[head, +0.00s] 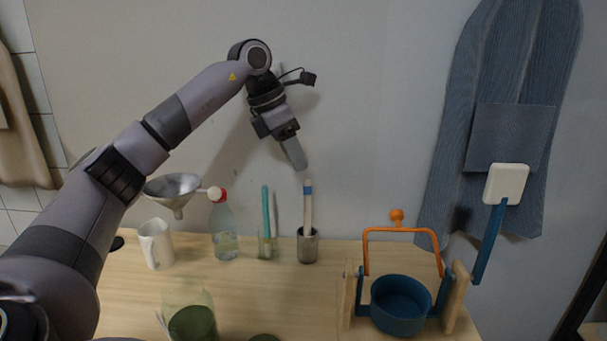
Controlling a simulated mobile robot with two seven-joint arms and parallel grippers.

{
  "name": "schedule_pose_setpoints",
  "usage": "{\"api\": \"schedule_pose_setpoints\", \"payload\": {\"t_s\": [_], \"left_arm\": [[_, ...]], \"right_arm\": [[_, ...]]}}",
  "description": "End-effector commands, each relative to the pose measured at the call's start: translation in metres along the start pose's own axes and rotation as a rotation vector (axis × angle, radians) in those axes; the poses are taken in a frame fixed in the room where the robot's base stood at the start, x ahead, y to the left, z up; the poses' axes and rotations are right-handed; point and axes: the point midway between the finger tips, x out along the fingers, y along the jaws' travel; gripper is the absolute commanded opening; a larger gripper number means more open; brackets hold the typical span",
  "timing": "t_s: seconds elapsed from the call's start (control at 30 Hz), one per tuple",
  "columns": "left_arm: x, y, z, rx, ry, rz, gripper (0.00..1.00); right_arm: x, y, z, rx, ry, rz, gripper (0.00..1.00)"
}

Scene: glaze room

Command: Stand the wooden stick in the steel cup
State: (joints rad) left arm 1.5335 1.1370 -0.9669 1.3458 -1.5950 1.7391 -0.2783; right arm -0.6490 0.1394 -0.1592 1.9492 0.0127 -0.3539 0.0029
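The wooden stick (308,212) is pale with a blue band near its top. It stands nearly upright in the steel cup (307,247), with its lower end hidden inside. The cup stands upright on the wooden table near the wall. My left gripper (297,160) is just above and slightly left of the stick's top, pointing down, with a small gap visible between them. Its fingers overlap from this side, so I cannot tell whether they are open or shut. Nothing shows held in them. My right gripper is not in view.
Left of the cup are a glass with a teal stick (265,210), a red-capped bottle (225,240), a metal funnel (172,189) and a white mug (156,245). A blue pot (400,305) in a wooden stand is right. A green-filled jar (190,318) is in front.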

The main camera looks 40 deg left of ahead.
Motion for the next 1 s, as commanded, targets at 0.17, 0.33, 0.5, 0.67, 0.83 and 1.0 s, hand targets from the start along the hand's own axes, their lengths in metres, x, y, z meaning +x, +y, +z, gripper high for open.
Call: {"api": "schedule_pose_setpoints", "payload": {"t_s": [0.17, 0.33, 0.5, 0.67, 0.83, 1.0], "left_arm": [[-0.033, 0.000, 0.001, 0.000, -0.002, 0.001, 0.39], [-0.045, 0.000, 0.001, 0.001, 0.000, 0.000, 0.39], [-0.047, 0.000, 0.000, 0.001, 0.001, -0.001, 0.39], [-0.046, 0.000, 0.000, 0.000, 0.001, -0.001, 0.39], [-0.046, 0.000, 0.000, 0.000, 0.001, -0.001, 0.39], [-0.046, 0.000, 0.000, 0.000, 0.001, -0.001, 0.39]], "right_arm": [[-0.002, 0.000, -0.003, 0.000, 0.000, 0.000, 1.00], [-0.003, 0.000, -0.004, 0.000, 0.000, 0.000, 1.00], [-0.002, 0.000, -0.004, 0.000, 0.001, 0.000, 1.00], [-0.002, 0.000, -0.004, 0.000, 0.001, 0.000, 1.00], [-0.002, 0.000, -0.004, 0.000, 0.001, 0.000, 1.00], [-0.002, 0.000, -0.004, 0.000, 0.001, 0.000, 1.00]]}}
